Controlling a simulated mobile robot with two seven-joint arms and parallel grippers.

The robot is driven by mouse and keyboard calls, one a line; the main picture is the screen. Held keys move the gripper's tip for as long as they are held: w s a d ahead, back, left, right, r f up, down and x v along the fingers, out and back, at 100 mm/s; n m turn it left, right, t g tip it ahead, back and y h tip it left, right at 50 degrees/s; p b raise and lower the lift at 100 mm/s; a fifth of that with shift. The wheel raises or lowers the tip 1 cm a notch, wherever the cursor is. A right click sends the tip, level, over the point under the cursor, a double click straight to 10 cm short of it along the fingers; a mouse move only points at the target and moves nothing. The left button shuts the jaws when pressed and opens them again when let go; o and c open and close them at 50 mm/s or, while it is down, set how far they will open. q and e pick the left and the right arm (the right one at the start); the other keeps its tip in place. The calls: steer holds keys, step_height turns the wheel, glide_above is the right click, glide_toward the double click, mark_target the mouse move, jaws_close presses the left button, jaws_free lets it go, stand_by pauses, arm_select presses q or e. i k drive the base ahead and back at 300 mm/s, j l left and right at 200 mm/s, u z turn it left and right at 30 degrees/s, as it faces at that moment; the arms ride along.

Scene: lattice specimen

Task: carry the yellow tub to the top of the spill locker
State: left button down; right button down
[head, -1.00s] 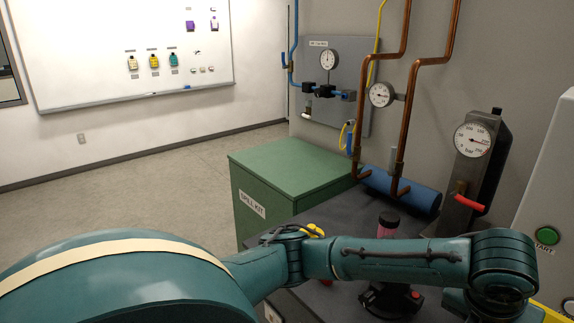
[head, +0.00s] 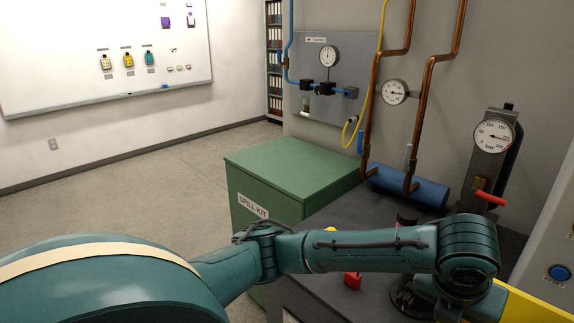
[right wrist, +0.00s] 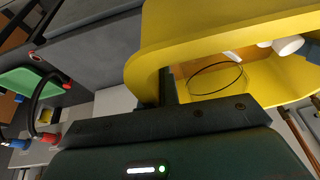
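The spill locker (head: 285,168) is a green cabinet labelled SPILL KIT in the head view; its top is flat and bare. The yellow tub (right wrist: 215,32) fills the upper right of the right wrist view, with white cylindrical pieces and a dark thin loop inside. Part of the tub (head: 545,308) shows at the head view's lower right corner, beside my teal arm. My right gripper (right wrist: 166,88) has a dark finger against the tub's wall and appears shut on it; the other finger is hidden. My left gripper is not in view.
A dark bench (head: 335,212) adjoins the locker, with a red item (head: 352,281) on it. A blue cylinder (head: 408,187), copper pipes (head: 371,120) and a gauge stand (head: 492,150) stand at its back. The floor left of the locker is clear.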

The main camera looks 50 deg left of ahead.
mark_target(282, 164)
steer(key=k+j, duration=0.1)
steer(key=j, duration=0.3)
steer(key=k+j, duration=0.1)
steer(key=j, duration=1.6)
steer(key=i+j, duration=0.1)
steer(key=j, duration=0.8)
steer(key=i+j, duration=0.2)
steer(key=j, duration=0.2)
steer(key=i+j, duration=0.2)
steer(key=j, duration=0.15)
steer(key=i+j, duration=0.2)
steer(key=j, duration=0.2)
steer(key=i+j, duration=0.45)
steer(key=i, duration=0.15)
